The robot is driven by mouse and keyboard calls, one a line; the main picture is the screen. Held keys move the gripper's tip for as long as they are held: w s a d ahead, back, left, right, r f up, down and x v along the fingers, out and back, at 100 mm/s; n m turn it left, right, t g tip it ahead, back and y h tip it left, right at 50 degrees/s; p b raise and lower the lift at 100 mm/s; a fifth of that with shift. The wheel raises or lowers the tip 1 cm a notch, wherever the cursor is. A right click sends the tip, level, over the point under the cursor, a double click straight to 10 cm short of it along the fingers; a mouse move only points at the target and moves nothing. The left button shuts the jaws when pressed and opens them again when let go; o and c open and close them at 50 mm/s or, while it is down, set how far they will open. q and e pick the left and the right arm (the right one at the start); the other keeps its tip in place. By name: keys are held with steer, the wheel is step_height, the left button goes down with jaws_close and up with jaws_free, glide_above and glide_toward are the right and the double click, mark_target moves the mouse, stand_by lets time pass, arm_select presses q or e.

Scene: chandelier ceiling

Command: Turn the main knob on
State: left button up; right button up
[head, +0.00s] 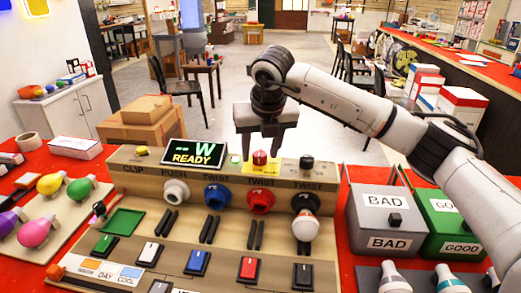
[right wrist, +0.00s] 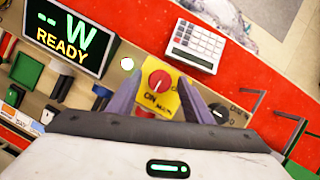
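The main knob (head: 260,158) is a small red knob on a yellow plate at the top of the test console. It also shows in the right wrist view as a red dial (right wrist: 159,80) with a pale line across it, on a yellow label (right wrist: 160,104) reading "ON" and "MAIN". My right gripper (head: 260,147) points down just above the knob. In the right wrist view its two fingers (right wrist: 160,88) are apart, one on each side of the dial, with no contact visible. My left gripper is not in the head view.
The console display (head: 193,153) reads "-- W READY", with a lit green lamp (head: 236,160) beside it. A black knob (head: 307,161) sits to the right. Below are several coloured sockets; a white bulb (head: 305,226) is in the black one. Grey BAD (head: 385,222) and green GOOD bins (head: 447,224) stand right.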

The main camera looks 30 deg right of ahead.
steer(key=v, duration=1)
steer(key=shift+b, duration=0.3)
steer(key=shift+r, duration=0.1)
